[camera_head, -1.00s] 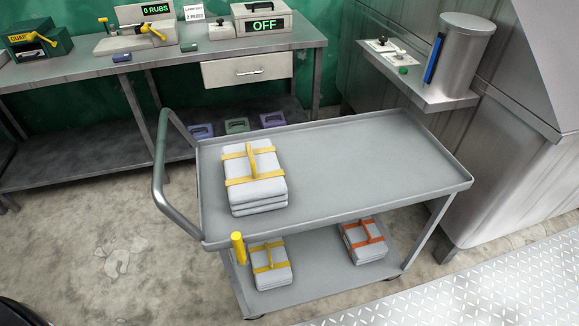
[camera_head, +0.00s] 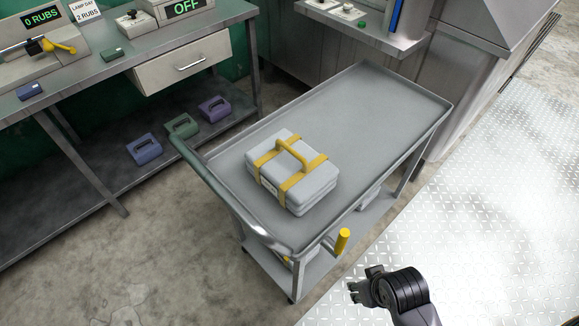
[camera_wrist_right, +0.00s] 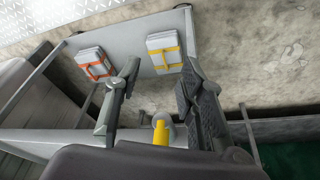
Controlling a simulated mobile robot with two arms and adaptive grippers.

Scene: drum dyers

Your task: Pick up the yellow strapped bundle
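A white bundle with yellow straps and a raised yellow handle (camera_head: 316,184) sits on the top tray of the cart (camera_head: 385,105). A smaller yellow-strapped bundle (camera_wrist_right: 156,43) lies on the cart's lower shelf in the right wrist view, beside an orange-strapped bundle (camera_wrist_right: 91,57). In the head view the lower bundles are mostly hidden under the tray. My right gripper (camera_head: 353,285) is in front of the cart, apart from it. In the right wrist view its fingers (camera_wrist_right: 161,68) are spread with nothing held between them. My left gripper is not in view.
A yellow upright grip (camera_head: 342,240) stands at the cart's near corner, and shows between my fingers in the wrist view (camera_wrist_right: 161,134). A workbench (camera_head: 125,70) is at the left, with several coloured weights under it. Open floor plate (camera_head: 490,200) lies to the right.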

